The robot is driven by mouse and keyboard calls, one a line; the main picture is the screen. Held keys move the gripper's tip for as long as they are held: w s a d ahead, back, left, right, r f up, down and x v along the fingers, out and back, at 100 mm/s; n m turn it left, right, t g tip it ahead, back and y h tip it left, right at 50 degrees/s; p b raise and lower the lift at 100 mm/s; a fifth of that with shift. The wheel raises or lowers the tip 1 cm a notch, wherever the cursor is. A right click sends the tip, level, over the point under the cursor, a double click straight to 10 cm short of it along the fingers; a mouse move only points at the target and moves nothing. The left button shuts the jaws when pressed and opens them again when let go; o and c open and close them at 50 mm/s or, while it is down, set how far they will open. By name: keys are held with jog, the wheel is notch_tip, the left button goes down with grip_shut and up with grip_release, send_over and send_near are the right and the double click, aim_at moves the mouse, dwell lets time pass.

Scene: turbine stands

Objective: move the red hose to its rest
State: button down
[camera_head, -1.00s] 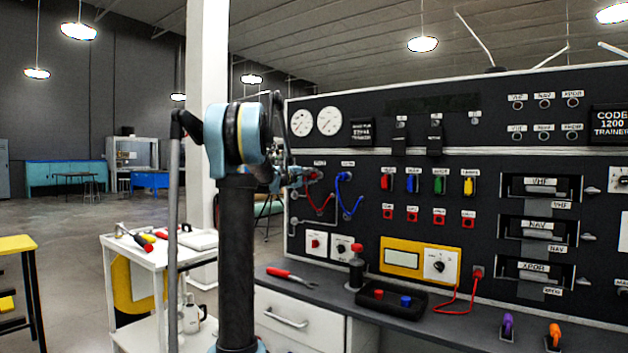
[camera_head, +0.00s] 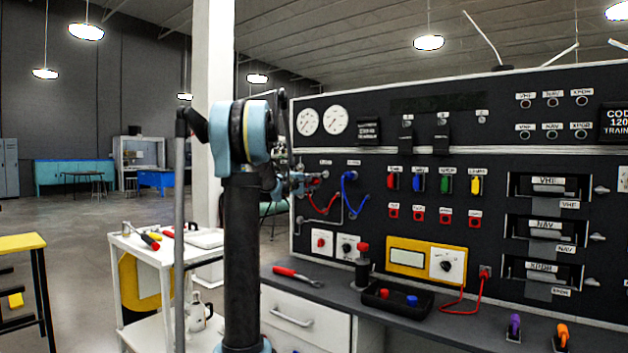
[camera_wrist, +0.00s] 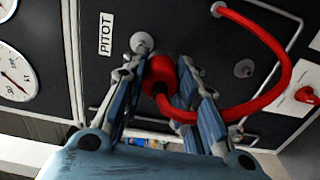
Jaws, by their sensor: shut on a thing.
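My gripper (camera_wrist: 172,95) is shut on the red end piece of the red hose (camera_wrist: 275,47). In the wrist view the end piece lies between the two blue-grey fingers, just below a round grey fitting (camera_wrist: 142,42) beside the PITOT label; it looks apart from that fitting. The hose loops right from the fingers, and its other end is at the top of the panel view. In the head view my gripper (camera_head: 308,182) is at the panel's left, and the red hose (camera_head: 325,208) hangs below it. The rest cannot be made out for certain.
A blue hose (camera_head: 349,195) hangs just right of the red one. Another grey fitting (camera_wrist: 244,68) and a thin grey rail (camera_wrist: 292,45) are near the loop. Below, the bench holds red-handled pliers (camera_head: 297,276), a red-topped bottle (camera_head: 362,265) and a black tray (camera_head: 398,312).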

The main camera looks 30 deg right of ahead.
notch_tip(320, 180, down, 15)
jog(key=s+a, duration=0.1)
jog(key=a, duration=0.2)
jog(key=shift+x, duration=2.55)
jog(key=shift+s+r, duration=0.15)
jog(key=shift+x, duration=1.05)
jog(key=shift+d+r, duration=0.2)
jog(key=shift+d, duration=0.05)
jog(key=shift+d, duration=0.2)
